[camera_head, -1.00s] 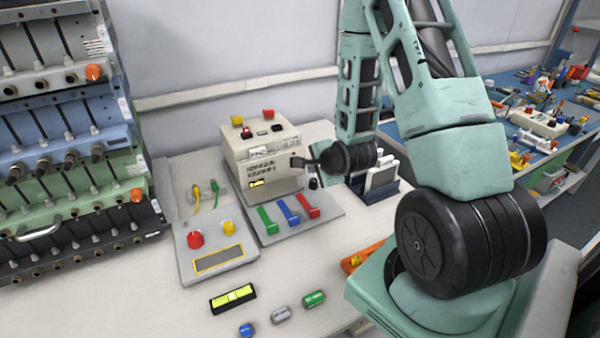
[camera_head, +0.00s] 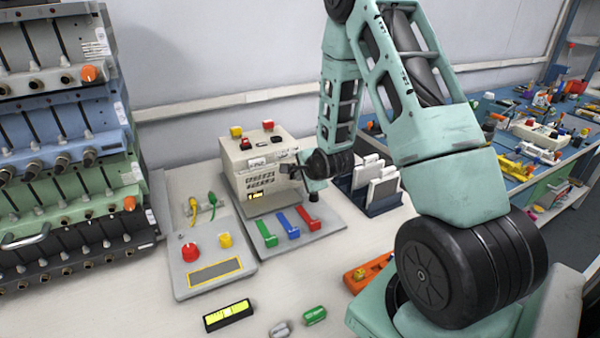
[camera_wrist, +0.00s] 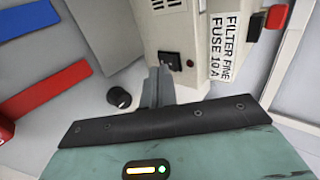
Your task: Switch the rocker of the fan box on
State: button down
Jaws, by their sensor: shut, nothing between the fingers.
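The fan box (camera_head: 233,172) is a beige box on a grey plate at the back of the table, with yellow and red pieces on top and a small yellow display low on its front. In the wrist view its wall (camera_wrist: 212,85) carries a dark rocker (camera_wrist: 169,60) and a label reading "FILTER FINE FUSE 10A". My gripper (camera_head: 286,171) is shut and empty at the box's right front side. In the wrist view the fingertips (camera_wrist: 160,70) are right by the rocker's lower edge, partly covering it. I cannot tell whether they touch it or which way it is tilted.
Green, blue and red levers (camera_head: 289,226) stand on the plate before the box. A black knob (camera_wrist: 119,97) is beside my fingers. A panel with a red button (camera_head: 190,252) lies at the front left. A dark rack (camera_head: 385,204) stands to the right.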

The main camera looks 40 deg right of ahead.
jog(key=shift+w+d+r, duration=0.1)
jog(key=shift+w, duration=0.3)
jog(key=shift+w+d+r+g+p, duration=0.1)
jog(key=shift+w+r+g+p, duration=0.25)
jog(key=shift+p, duration=0.65)
jog(key=shift+s+f+b, duration=0.1)
jog(key=shift+f+b, duration=0.2)
jog(key=shift+b, duration=0.05)
jog(key=shift+r, duration=0.15)
jog(key=shift+r+p, duration=0.65)
jog(key=shift+r, duration=0.05)
